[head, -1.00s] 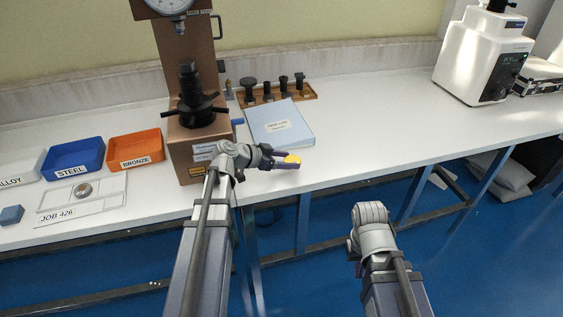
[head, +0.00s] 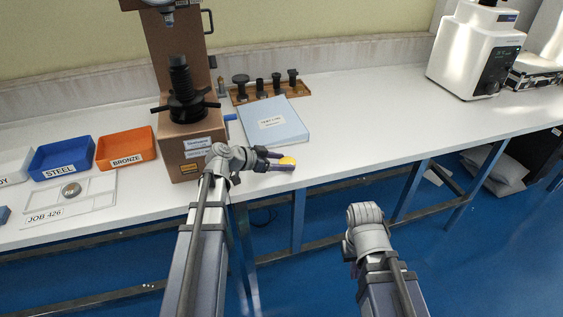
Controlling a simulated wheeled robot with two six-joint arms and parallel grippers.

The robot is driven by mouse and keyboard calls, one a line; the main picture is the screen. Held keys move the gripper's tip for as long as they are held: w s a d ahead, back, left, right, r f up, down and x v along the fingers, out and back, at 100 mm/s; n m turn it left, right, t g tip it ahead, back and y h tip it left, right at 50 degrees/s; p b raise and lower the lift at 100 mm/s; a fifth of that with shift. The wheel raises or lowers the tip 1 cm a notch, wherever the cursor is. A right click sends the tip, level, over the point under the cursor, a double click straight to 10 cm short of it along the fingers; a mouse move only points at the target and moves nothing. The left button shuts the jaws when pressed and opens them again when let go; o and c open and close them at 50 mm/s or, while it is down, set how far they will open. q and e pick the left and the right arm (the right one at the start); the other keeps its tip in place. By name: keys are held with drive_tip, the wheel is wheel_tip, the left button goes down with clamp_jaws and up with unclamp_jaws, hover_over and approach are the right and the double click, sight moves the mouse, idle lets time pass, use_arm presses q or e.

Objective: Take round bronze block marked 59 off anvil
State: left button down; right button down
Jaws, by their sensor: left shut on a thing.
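My left gripper (head: 280,161) is shut on a round yellow-bronze block (head: 287,161), held near the bench's front edge, to the right of the tester. Any number on the block is too small to read. The brown hardness tester (head: 192,150) stands at the left, with its dark anvil and screw (head: 180,75) upright. I see no block on the anvil. My right arm shows at lower right, but its fingertips are not visible.
An orange BRONZE tray (head: 126,163), a blue STEEL tray (head: 63,170) and a white tray sit left of the tester. A blue binder (head: 285,132) lies behind my left gripper. The bench's right-middle is clear.

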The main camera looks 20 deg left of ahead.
use_arm(q)
drive_tip(key=shift+f, duration=0.25)
unclamp_jaws()
drive_tip(key=shift+c, duration=1)
drive_tip(key=p+v, duration=0.1)
drive_tip(key=v, duration=0.1)
drive_tip(key=r+p+v, duration=0.1)
drive_tip(key=p+v, duration=0.2)
drive_tip(key=v, duration=0.2)
drive_tip(key=shift+w+d+r+p, duration=0.2)
drive_tip(key=shift+d+r+p, duration=0.05)
drive_tip(key=shift+r+p, duration=0.1)
drive_tip(key=shift+s+a+r, duration=0.2)
drive_tip(key=shift+s+a, duration=0.05)
